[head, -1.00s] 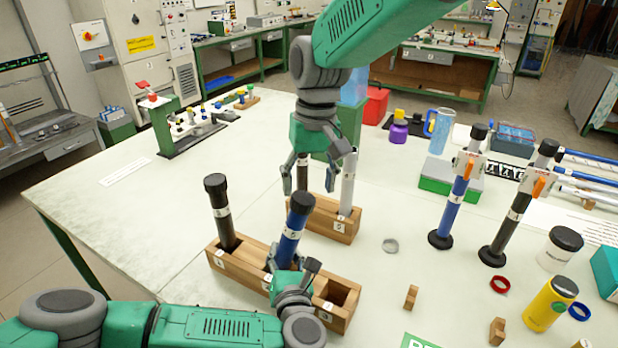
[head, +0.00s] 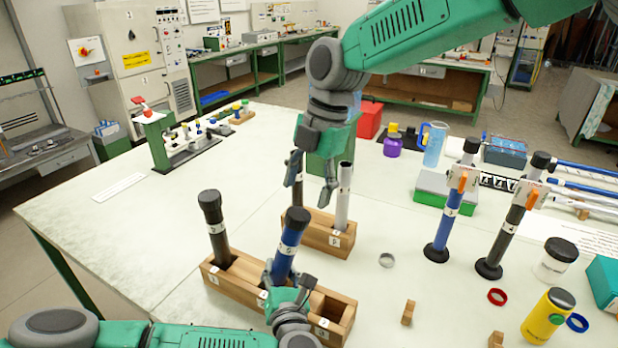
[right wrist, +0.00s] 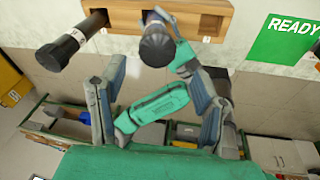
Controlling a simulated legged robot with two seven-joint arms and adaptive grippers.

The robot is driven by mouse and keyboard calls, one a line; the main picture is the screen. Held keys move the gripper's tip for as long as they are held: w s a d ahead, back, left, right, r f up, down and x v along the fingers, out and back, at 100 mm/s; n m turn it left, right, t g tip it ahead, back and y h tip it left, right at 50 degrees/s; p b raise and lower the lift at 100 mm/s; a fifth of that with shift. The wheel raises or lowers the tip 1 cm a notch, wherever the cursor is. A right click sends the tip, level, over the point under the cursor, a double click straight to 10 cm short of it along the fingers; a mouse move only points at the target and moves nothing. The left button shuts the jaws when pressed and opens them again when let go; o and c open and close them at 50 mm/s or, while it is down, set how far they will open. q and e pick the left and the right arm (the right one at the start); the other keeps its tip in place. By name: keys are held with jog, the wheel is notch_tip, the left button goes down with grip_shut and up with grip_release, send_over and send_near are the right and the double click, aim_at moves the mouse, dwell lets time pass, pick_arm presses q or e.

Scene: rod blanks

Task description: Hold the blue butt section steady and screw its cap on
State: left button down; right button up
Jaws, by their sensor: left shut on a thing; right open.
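The blue butt section (head: 284,262) stands slightly tilted in a slot of the front wooden rack (head: 240,279), with a black cap (head: 297,217) on its top end. My left gripper (head: 287,279) is shut on its lower part, just above the rack. Whether the cap is fully seated, I cannot tell. My right gripper (head: 311,178) is open and empty, pointing down above and behind the cap, apart from it. The right wrist view shows the cap (right wrist: 156,46) beyond and above my open fingers (right wrist: 160,118), with my left gripper (right wrist: 184,62) beside it.
A black-capped dark section (head: 218,232) stands in the same rack, to the left. A second wooden rack (head: 322,236) behind holds a silver tube (head: 343,200) and a dark one.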

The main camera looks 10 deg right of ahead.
aim_at(299, 212)
jog(key=n, duration=0.4)
jog(key=r+n, duration=0.1)
jog(key=n, duration=0.2)
jog(key=shift+w+d+r+y, duration=0.1)
jog(key=shift+w+d+y, duration=0.1)
jog(key=shift+w+y, duration=0.1)
jog(key=shift+x, duration=4)
